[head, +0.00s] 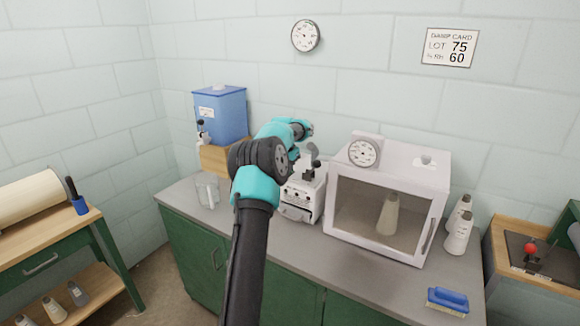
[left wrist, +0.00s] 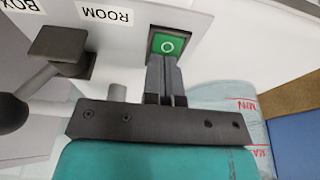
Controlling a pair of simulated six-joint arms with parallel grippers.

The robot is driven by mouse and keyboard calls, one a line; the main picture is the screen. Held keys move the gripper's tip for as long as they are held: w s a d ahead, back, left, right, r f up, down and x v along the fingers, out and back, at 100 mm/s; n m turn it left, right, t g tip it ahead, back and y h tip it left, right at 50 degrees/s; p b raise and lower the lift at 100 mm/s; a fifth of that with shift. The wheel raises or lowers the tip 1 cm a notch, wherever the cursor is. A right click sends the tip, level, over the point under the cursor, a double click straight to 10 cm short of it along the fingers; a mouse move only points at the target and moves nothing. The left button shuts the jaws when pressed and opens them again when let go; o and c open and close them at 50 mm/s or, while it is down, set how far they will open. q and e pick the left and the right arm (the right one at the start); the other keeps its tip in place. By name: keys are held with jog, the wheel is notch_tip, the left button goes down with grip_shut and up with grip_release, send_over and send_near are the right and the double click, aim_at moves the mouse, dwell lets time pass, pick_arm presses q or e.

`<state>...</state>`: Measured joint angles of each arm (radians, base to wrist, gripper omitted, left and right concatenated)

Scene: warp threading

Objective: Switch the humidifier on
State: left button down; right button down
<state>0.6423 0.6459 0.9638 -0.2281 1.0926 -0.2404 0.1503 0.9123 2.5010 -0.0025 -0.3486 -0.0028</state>
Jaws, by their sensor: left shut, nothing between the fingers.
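The humidifier (head: 304,196) is a white box on the grey counter, partly hidden by my left arm in the head view. In the left wrist view, its pale panel bears a green square switch (left wrist: 167,43) with a white ring on it, beside an upside-down ROOM label (left wrist: 111,16). My left gripper (left wrist: 167,62) is shut and empty. Its fingertips are at the edge of the switch and cover part of it; I cannot tell whether they touch or whether the switch is pressed in. The fingertips are not clear in the head view. My right gripper is not in view.
A dark lever block (left wrist: 60,45) stands close beside my left fingers. A clear container with red marks (left wrist: 228,100) is on the other side. A glass-fronted cabinet (head: 385,205) with a dial stands right of the humidifier; a clear jug (head: 207,190) stands to its left.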

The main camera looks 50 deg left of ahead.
pick_arm(q)
jog(key=shift+s+f, duration=0.25)
jog(key=shift+f, duration=0.15)
jog(key=shift+r, duration=0.55)
jog(key=v, duration=1.3)
jog(key=shift+s+d+r, duration=0.2)
jog(key=shift+s+d, duration=0.05)
jog(key=shift+s, duration=0.1)
jog(key=shift+w+a+r+t, duration=0.25)
jog(key=shift+w+r+t, duration=0.15)
jog(key=shift+t, duration=0.2)
jog(key=shift+w+f, duration=0.1)
jog(key=shift+f, duration=0.05)
